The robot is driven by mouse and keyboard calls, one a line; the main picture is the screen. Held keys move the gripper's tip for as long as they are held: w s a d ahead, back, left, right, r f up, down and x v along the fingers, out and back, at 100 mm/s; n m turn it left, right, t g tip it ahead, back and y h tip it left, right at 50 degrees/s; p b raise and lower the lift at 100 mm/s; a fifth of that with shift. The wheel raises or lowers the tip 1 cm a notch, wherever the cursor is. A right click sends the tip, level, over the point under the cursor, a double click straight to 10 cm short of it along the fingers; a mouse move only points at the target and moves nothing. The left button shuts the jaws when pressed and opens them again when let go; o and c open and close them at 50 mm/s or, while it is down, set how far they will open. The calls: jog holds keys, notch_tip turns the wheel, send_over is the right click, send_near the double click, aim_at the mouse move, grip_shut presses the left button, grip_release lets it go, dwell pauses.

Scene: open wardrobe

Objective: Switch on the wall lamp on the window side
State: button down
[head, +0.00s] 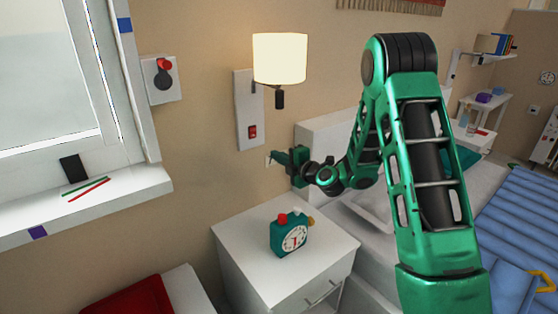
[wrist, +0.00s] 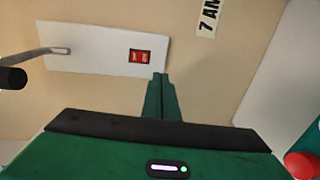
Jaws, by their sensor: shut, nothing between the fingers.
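The wall lamp near the window has a cream shade (head: 280,58) and a white wall plate (head: 243,92). A red rocker switch (head: 253,131) sits low on that plate. I cannot tell whether the lamp is lit. In the wrist view the plate (wrist: 95,50) lies sideways, with the red switch (wrist: 140,56) near its end. My gripper (head: 274,156) is shut and empty, below and slightly right of the switch. In the wrist view the closed fingertips of my gripper (wrist: 160,76) are just beside the switch, overlapping the plate's edge; contact cannot be told.
A white nightstand (head: 240,240) with a green alarm clock (head: 290,236) stands below. A wall box with a red knob (head: 164,66) is left, beside the window (head: 50,80). A "7 AM" note (wrist: 208,17) is on the wall near the plate. The bed (head: 515,205) is right.

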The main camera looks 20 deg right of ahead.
jog(key=shift+s+d, duration=0.2)
jog(key=shift+s, duration=0.35)
jog(key=s+d+r+m+g+h, duration=0.1)
jog(key=s+d+m+g, duration=0.4)
jog(key=s, duration=1.2)
jog(key=s+d+r+m+g+h, duration=0.1)
jog(key=s+d+m+g, duration=0.3)
jog(key=s+m, duration=0.9)
jog(key=s+d+r+m+g+h, duration=0.1)
jog(key=s+d+m+g+h, duration=0.2)
jog(key=s+m, duration=0.7)
jog(key=s+d+g, duration=0.2)
jog(key=s+g, duration=0.1)
jog(key=s, duration=0.9)
jog(key=shift+d+r+g, duration=0.3)
jog(key=shift+g, duration=0.1)
